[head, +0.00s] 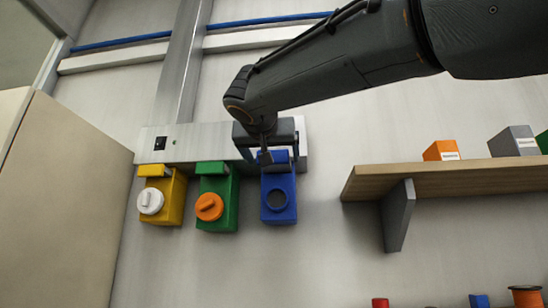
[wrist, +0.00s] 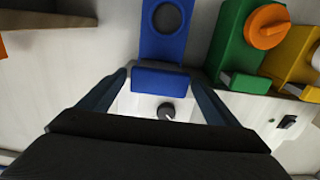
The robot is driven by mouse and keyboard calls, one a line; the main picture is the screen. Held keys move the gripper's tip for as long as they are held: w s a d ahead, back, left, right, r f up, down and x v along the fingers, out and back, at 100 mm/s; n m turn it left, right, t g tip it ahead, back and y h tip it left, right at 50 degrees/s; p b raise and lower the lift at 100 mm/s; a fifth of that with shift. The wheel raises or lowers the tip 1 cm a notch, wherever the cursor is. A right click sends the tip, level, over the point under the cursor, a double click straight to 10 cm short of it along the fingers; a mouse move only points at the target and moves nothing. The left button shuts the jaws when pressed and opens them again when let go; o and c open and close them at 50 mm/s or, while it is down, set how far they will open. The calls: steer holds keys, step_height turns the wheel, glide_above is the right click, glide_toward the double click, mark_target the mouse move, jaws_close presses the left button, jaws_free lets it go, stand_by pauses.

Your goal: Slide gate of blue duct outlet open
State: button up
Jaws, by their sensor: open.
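The blue duct outlet (head: 278,200) hangs on the wall, rightmost of three outlets. Its round port is uncapped and looks dark grey inside. The gate's blue tab (wrist: 160,79) sticks out at the top of the outlet, and it also shows in the head view (head: 281,156). My gripper (head: 268,157) is open at the top of the blue outlet. In the wrist view its fingers (wrist: 160,85) stand on either side of the tab, with a gap visible on each side. Whether they touch it cannot be told.
A green outlet (head: 226,186) with an orange cap and a yellow outlet (head: 177,190) with a white cap hang to the left. A pale housing (head: 200,138) runs behind them. A wooden shelf (head: 455,180) with boxes juts out at right. Wall below the outlets is clear.

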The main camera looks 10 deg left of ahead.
steer(key=s+b, duration=0.2)
steer(key=s, duration=0.5)
steer(key=shift+s+d+b, duration=0.2)
steer(key=shift+s+b, duration=0.1)
